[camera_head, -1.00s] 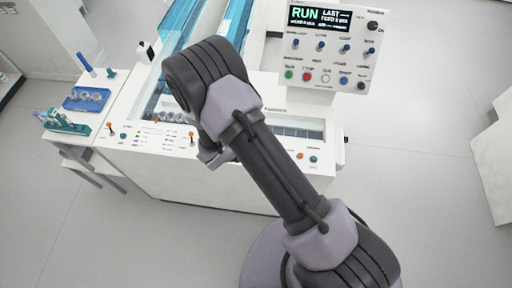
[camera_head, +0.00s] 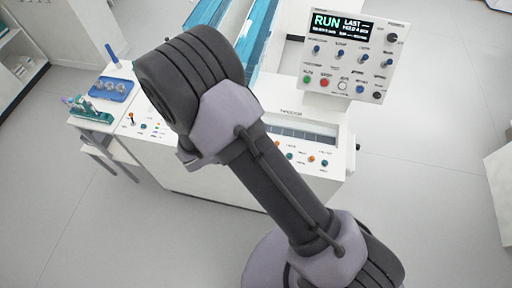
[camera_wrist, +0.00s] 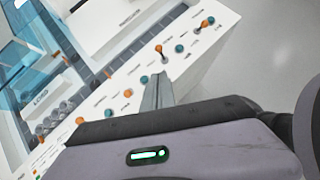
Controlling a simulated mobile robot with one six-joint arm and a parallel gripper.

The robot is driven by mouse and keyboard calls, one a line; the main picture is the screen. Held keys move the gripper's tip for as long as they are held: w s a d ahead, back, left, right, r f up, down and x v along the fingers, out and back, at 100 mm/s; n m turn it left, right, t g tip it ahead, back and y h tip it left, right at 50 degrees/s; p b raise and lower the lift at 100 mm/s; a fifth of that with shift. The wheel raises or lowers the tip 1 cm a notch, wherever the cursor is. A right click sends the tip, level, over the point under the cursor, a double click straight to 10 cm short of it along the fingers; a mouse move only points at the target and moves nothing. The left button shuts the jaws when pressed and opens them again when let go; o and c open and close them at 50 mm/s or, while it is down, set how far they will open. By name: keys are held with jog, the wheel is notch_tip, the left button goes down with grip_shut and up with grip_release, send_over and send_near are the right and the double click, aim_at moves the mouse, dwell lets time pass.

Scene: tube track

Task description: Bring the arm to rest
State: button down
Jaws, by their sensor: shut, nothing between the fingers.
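My gripper (camera_wrist: 158,92) shows in the wrist view as grey fingers held together, with nothing between them. It is over the white machine's front control strip (camera_wrist: 120,85), apart from the knobs as far as I can tell. In the head view my arm (camera_head: 265,165) is folded up, its dark elbow high and close to the camera. The gripper is hidden behind the arm there.
The white machine (camera_head: 215,185) with blue clear covers (camera_head: 262,25) stands beyond my arm. A control panel (camera_head: 346,55) reading RUN rises at its right. A blue tray (camera_head: 108,90) and a green rack (camera_head: 90,112) are at left.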

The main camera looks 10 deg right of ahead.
jog(key=shift+r, duration=0.15)
dwell(0.3)
jog(key=s+d+r+m+g+y+b, duration=0.2)
jog(key=s+d+r+m+b, duration=0.25)
jog(key=r+m, duration=0.35)
jog(key=s+d+r+m+g+y+b, duration=0.1)
jog(key=s+d+r+m+b, duration=0.2)
jog(key=d+r+m, duration=0.55)
jog(key=s+a+r+m+t+y+b, duration=0.2)
jog(key=s+m+y, duration=0.1)
jog(key=m, duration=0.4)
jog(key=s+a+r+m+t+y+b, duration=0.1)
jog(key=s+a+r+m+y+b, duration=0.1)
jog(key=s+m, duration=0.4)
jog(key=shift+s+a+r+m+t+y+b, duration=0.15)
jog(key=shift+a+m+t+y+b, duration=0.15)
jog(key=shift+a+m+t+y, duration=0.15)
